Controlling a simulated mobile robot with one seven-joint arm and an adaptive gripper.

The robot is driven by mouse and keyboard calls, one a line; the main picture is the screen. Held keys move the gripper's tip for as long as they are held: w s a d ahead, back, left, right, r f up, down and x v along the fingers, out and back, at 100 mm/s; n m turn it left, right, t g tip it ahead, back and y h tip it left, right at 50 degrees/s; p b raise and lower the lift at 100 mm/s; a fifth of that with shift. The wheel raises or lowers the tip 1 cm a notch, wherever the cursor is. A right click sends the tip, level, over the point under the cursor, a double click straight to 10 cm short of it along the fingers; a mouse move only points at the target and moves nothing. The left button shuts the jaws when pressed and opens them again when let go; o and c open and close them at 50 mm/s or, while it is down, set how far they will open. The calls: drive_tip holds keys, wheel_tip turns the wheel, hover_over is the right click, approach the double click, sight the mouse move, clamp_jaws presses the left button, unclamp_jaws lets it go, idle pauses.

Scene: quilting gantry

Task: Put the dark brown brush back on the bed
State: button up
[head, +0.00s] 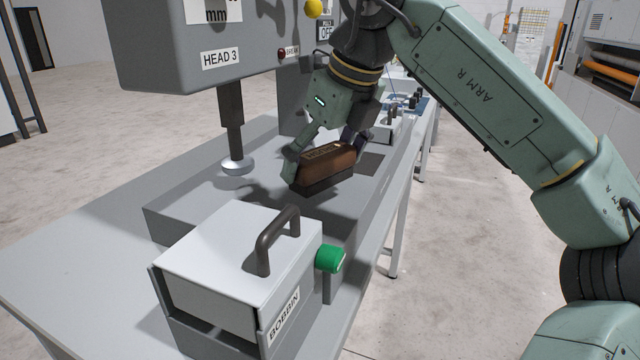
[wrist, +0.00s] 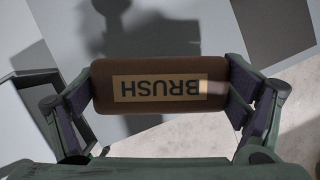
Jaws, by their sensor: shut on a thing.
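The dark brown brush (head: 327,166) is held in my gripper (head: 322,160), above the grey bed (head: 190,205) near its right side, under and right of the sewing head. Its long dark underside faces down. In the wrist view the brush (wrist: 160,84) lies crosswise between my two fingers (wrist: 162,95), one at each end, with its tan BRUSH label upside down. A shadow lies on the bed to the left of the brush, and the brush looks clear of the surface; the exact gap is hard to tell.
The head marked HEAD 3 (head: 205,45) hangs at the upper left with its round foot (head: 237,166) over the bed. A white BOBBIN box (head: 215,250) with a dark handle and a green knob (head: 330,259) stands in front. A dark patch (head: 371,163) lies behind the brush. Floor is open at right.

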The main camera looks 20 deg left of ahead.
sight(321, 180)
drive_tip(key=shift+f, duration=1.8)
drive_tip(key=shift+f, duration=0.1)
drive_tip(key=o, duration=0.9)
drive_tip(key=shift+o, duration=0.2)
drive_tip(key=shift+r, duration=0.2)
drive_tip(key=v, duration=1.1)
drive_tip(key=shift+s+d+r, duration=0.15)
drive_tip(key=shift+d+r, duration=0.05)
drive_tip(key=shift+r, duration=0.15)
